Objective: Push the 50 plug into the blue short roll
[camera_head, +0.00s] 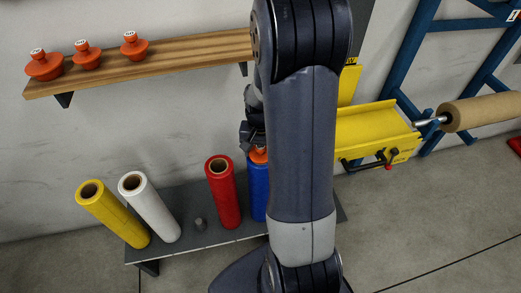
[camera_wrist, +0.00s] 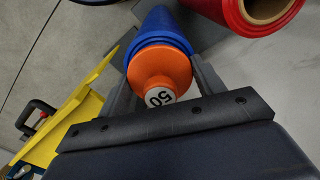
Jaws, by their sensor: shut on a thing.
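The orange 50 plug (camera_wrist: 160,73) is between the two fingers of my gripper (camera_wrist: 160,85) in the wrist view, with its white "50" label facing the camera. The gripper is shut on it. The plug sits at the top end of the blue short roll (camera_wrist: 160,30), in line with it; how deep it goes cannot be told. In the head view the plug (camera_head: 259,154) shows as a bit of orange above the blue roll (camera_head: 258,190). My arm covers the right side of both there, and my gripper (camera_head: 254,140) is partly hidden.
A red roll (camera_head: 223,192) stands close left of the blue one. White (camera_head: 150,206) and yellow (camera_head: 112,213) rolls lean further left on the grey bench (camera_head: 185,240). Several orange plugs sit on the wooden shelf (camera_head: 180,54). A yellow machine part (camera_head: 372,135) is at the right.

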